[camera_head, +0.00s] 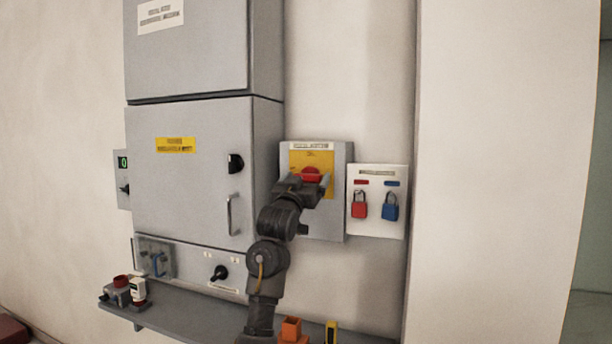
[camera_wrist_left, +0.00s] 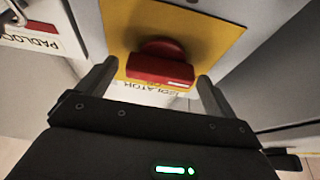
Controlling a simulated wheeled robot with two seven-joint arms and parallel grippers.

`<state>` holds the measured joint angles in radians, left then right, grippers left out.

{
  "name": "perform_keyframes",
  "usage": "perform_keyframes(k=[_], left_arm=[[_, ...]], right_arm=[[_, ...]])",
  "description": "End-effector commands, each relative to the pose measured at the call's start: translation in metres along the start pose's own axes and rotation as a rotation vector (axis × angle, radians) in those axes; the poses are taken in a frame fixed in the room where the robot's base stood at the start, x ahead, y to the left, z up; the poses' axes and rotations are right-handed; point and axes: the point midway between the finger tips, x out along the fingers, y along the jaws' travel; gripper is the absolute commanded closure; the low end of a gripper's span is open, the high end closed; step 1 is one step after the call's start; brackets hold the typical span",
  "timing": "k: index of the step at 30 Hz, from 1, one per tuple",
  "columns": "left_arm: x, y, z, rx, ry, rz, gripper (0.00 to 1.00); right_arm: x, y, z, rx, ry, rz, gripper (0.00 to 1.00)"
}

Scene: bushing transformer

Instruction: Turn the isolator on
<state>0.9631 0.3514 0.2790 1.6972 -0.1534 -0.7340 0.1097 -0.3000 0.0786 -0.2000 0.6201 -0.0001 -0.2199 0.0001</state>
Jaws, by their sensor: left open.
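The isolator is a grey box (camera_head: 331,223) on the wall with a yellow plate (camera_head: 323,160) and a red rotary handle (camera_head: 311,173). In the left wrist view the red handle (camera_wrist_left: 160,66) sits on the yellow plate (camera_wrist_left: 209,34), its bar lying across the picture. My left gripper (camera_head: 308,186) is at the handle, partly covering it in the head view. Its two fingers (camera_wrist_left: 152,84) are apart, one on each side of the handle's bar, with visible gaps. The contact depth cannot be told. My right gripper is not seen.
A padlock board with a red padlock (camera_head: 359,206) and a blue padlock (camera_head: 390,207) hangs right of the isolator. A grey cabinet (camera_head: 190,200) with a black knob (camera_head: 236,163) stands left. A shelf (camera_head: 190,308) below holds small devices and an orange block (camera_head: 291,328).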

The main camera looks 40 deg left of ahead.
Motion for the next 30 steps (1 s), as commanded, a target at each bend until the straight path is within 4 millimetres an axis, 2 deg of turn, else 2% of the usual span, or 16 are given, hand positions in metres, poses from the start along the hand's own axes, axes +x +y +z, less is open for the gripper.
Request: perform_keyframes(k=[9, 19, 30], left_arm=[[0.0020, 0.0002, 0.0003, 0.000, 0.000, 0.000, 0.09], [0.0018, 0.0002, 0.0002, 0.000, 0.000, 0.000, 0.52], [0.0022, -0.0006, -0.0004, 0.066, 0.000, 0.025, 0.52]], right_arm=[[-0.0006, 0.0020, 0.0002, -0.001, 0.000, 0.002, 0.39], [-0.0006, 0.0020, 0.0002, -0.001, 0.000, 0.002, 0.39], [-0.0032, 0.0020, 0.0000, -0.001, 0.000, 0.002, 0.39]])
